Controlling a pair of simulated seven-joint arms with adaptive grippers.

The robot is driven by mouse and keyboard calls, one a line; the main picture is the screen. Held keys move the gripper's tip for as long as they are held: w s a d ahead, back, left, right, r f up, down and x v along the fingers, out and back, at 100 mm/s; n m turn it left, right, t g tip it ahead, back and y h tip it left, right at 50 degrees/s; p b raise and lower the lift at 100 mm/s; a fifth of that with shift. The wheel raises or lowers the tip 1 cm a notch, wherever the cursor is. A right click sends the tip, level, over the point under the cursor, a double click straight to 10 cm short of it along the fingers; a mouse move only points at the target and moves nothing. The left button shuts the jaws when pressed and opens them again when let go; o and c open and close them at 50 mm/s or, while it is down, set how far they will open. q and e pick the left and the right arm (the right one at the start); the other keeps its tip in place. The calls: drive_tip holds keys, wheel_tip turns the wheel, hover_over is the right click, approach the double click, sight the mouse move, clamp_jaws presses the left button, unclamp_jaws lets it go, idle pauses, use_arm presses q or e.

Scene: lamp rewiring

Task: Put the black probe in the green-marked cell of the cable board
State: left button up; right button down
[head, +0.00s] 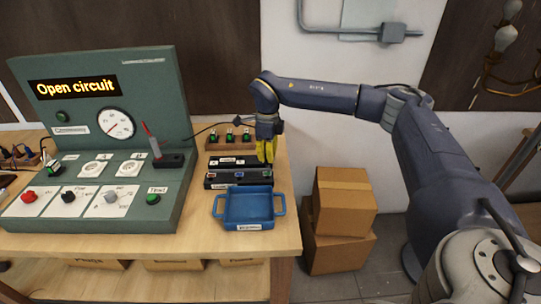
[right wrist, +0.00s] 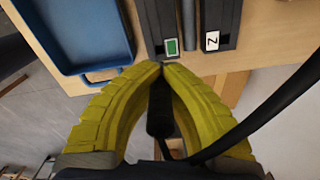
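The cable board (head: 222,181) is a long black strip on the table, behind the blue tray, with coloured marks along its top. Its green mark (right wrist: 171,46) shows in the right wrist view, just beyond my fingertips. My right gripper (head: 266,160) has yellow fingers and points down over the right end of the board. In the right wrist view my right gripper (right wrist: 163,66) is shut on the black probe (right wrist: 159,112), whose dark body shows between the fingers with a black cable leading right. The probe's tip is hidden. My left gripper is not in view.
The blue tray (head: 222,212) stands at the table's front right. A second black strip (head: 222,162) lies behind the cable board, and a wooden rack (head: 217,144) stands behind that. The green test panel (head: 155,73) fills the left, with a red probe (head: 151,139) upright. Boxes (head: 342,205) stand on the floor.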

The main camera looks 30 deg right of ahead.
drive_tip(key=shift+f, duration=3)
drive_tip(key=shift+f, duration=0.55)
drive_tip(key=c, duration=1.5)
unclamp_jaws()
drive_tip(key=shift+r, duration=0.1)
